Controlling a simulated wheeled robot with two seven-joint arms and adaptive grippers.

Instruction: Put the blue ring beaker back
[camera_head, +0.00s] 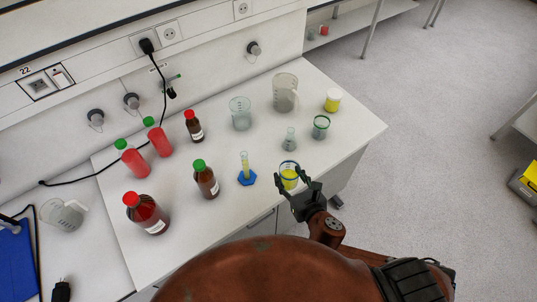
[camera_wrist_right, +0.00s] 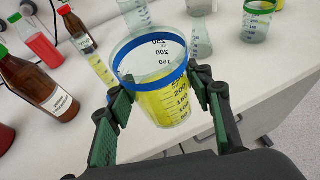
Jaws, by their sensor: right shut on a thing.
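The blue ring beaker (camera_head: 289,174) is clear, with a blue band at its rim and yellow liquid inside. It is near the front edge of the white bench. In the right wrist view the beaker (camera_wrist_right: 165,98) stands roughly upright between the green finger pads. My right gripper (camera_head: 294,184) is shut on the beaker's sides. I cannot tell whether its base touches the bench. My left gripper is not in view.
A blue-footed cylinder (camera_head: 246,176), a small flask (camera_head: 289,139) and a green-ringed beaker (camera_head: 320,127) stand close by. Larger beakers, a yellow jar (camera_head: 333,100) and several bottles stand around the bench (camera_head: 222,222). Bare bench lies between them.

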